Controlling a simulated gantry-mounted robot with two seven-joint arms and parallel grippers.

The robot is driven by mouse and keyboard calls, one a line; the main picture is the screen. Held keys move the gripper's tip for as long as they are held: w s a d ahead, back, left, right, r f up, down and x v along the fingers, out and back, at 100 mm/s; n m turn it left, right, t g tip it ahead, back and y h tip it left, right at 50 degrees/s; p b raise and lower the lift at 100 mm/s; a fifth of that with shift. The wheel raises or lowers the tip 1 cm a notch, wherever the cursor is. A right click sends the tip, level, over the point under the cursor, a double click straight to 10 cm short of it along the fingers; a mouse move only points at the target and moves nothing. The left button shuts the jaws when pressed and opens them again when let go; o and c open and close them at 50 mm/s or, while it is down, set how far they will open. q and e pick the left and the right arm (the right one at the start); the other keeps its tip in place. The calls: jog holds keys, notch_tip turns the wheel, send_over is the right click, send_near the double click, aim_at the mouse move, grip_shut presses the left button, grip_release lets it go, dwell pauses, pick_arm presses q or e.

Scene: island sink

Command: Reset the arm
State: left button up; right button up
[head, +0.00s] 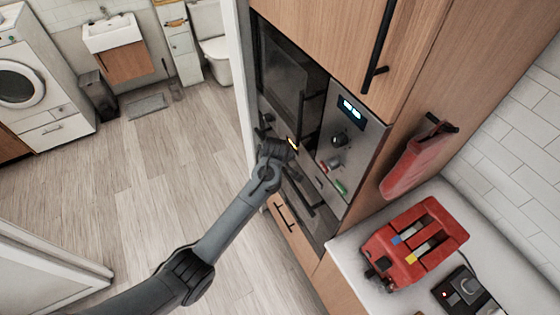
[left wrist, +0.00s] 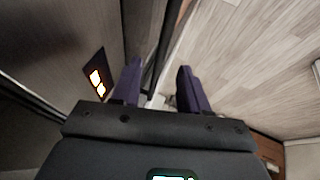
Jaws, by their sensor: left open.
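My left arm reaches in from the lower left in the head view. My left gripper (head: 276,150) is at its end, in front of the built-in oven unit (head: 290,65) and near its control panel. Its fingers are too small to make out there. In the left wrist view my left gripper (left wrist: 160,88) shows two dark purple fingers spread apart. Nothing is held between them. An orange-lit panel (left wrist: 97,82) is just left of the fingers, and a dark vertical bar runs close behind them. My right gripper is in neither view.
A red toaster (head: 415,245) stands on the white counter (head: 350,245). A red oven mitt (head: 412,160) hangs above it. A black cabinet handle (head: 378,45) juts out at the top. The wooden floor (head: 140,170) to the left is clear.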

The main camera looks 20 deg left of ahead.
pick_arm(q)
jog(key=s+f+g+p, duration=0.2)
jog(key=s+f, duration=0.8)
jog(key=s+f+m+g+p, duration=0.1)
jog(key=s+f+g+p, duration=0.2)
jog(key=s, duration=1.2)
jog(key=s+r+m+t+h+p, duration=0.1)
jog(key=s+r+m+p, duration=0.15)
jog(key=s, duration=0.65)
jog(key=s+d+r+m+t, duration=0.1)
jog(key=s+r+m, duration=0.1)
jog(key=r+m, duration=0.3)
jog(key=s+d+r+m+t+h, duration=0.1)
jog(key=r+m, duration=0.4)
jog(key=r, duration=0.8)
jog(key=shift+s+d+r, duration=0.35)
jog(key=shift+s+d, duration=0.05)
jog(key=shift+s, duration=0.5)
